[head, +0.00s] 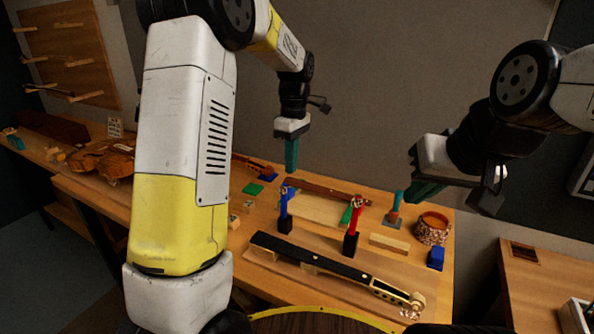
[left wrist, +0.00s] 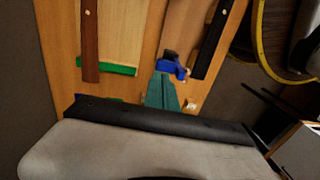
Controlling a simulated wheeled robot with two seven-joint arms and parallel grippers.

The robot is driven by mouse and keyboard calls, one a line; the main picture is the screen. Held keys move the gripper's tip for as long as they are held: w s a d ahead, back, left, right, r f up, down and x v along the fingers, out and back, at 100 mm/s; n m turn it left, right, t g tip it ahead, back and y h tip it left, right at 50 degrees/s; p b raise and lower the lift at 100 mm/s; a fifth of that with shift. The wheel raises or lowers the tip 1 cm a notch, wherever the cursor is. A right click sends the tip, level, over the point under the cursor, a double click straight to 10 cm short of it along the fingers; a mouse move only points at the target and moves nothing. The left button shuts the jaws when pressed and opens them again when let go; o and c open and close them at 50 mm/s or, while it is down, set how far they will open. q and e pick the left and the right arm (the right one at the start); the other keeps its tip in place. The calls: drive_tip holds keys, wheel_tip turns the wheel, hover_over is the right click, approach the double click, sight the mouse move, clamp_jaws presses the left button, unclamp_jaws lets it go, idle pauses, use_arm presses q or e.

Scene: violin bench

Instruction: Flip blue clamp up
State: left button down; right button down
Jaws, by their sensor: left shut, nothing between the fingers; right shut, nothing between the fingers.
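The blue clamp (head: 284,207) stands upright on the bench with a dark block at its foot. It also shows in the left wrist view (left wrist: 172,68), just beyond my fingertips. My left gripper (head: 291,168) points down above the clamp, its teal fingers shut and empty. The same fingers show in the left wrist view (left wrist: 162,92); they partly overlap the clamp there, and I cannot tell whether they touch it. My right gripper (head: 424,191) is shut and empty, held above the right side of the bench.
A red clamp (head: 354,226) stands to the right of the blue one. A violin neck with a black fingerboard (head: 310,255) lies in front. A teal-handled tool (head: 395,207), a round container (head: 432,229) and a blue block (head: 436,258) are at the right.

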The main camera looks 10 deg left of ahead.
sight(291, 189)
use_arm(q)
wheel_tip(291, 189, up, 9)
drive_tip(key=w, duration=0.1)
drive_tip(key=f, duration=0.4)
drive_tip(key=s+f, duration=0.1)
drive_tip(key=f, duration=0.8)
drive_tip(key=shift+s+f, duration=0.25)
drive_tip(key=shift+f, duration=0.15)
drive_tip(key=shift+d, duration=0.1)
